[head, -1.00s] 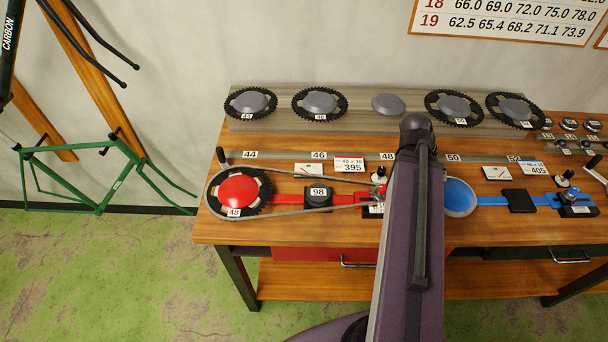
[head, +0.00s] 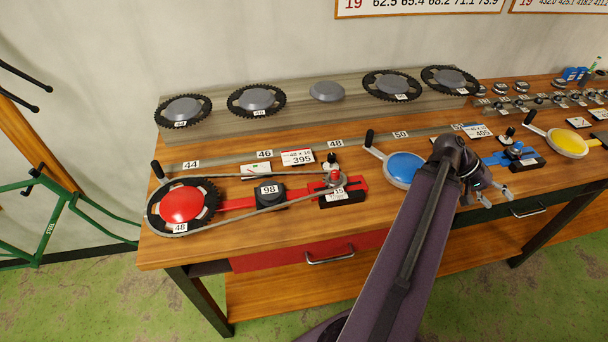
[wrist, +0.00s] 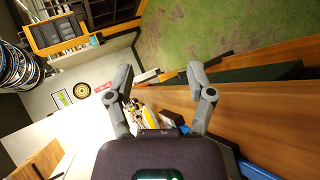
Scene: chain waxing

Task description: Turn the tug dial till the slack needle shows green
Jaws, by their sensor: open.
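The red station has a red disc (head: 183,204) inside a dark chainring, with a chain looped to a small sprocket (head: 334,179) at its right. A small white gauge card (head: 255,170) stands behind the chain; its needle is too small to read. A small black knob on a white base (head: 331,162), which may be the tug dial, stands behind the small sprocket. My gripper (head: 497,196) is open and empty, right of the red station by the blue station's front edge. In the wrist view its fingers (wrist: 160,82) are spread, with the wooden bench edge beyond.
A blue disc with a crank (head: 404,168) and a similar black knob (head: 507,136) stand right of the red station. A yellow disc (head: 569,142) is farther right. Several chainrings sit on the raised back board (head: 330,112). The bench front (head: 260,243) is clear.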

